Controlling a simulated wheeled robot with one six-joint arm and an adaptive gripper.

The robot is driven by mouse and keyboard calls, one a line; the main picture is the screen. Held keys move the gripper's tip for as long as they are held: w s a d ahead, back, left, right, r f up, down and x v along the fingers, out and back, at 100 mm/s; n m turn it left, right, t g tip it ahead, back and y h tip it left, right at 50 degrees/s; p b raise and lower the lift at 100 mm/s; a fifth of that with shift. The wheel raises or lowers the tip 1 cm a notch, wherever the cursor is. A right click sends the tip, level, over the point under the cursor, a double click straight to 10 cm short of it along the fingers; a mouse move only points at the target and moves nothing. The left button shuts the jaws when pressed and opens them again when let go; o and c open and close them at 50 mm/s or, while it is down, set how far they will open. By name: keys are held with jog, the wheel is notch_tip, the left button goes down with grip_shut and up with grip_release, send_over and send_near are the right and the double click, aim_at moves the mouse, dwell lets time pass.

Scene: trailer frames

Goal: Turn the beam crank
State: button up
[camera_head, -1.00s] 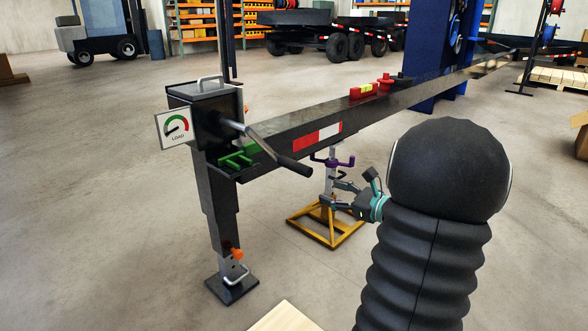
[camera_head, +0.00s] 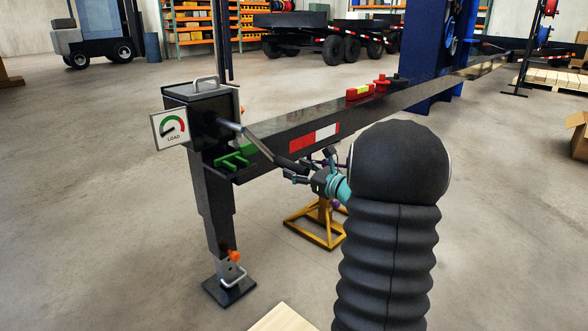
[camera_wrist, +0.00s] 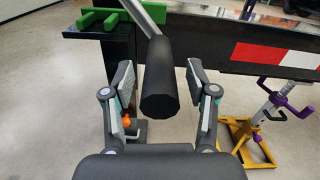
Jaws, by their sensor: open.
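The beam crank (camera_head: 259,143) sticks out from the dark jack box at the beam's left end, a grey metal arm with a black handle. In the wrist view the black crank handle (camera_wrist: 160,78) hangs between my two fingers, its round end toward me. My gripper (camera_head: 300,172) is open around the handle, and in the wrist view (camera_wrist: 160,75) there is a gap on both sides, so neither pad appears to touch it. In the head view the gripper partly overlaps the handle's end.
A load gauge (camera_head: 170,128) faces out at the box's left. Green brackets (camera_head: 232,160) sit below the crank. The black beam (camera_head: 350,112), with a red-white strip, runs back right. A yellow-based stand (camera_head: 312,226) is under it. Open floor lies in front.

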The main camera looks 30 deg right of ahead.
jog(key=shift+x, duration=0.95)
grip_shut()
jog(key=shift+s+f, duration=0.1)
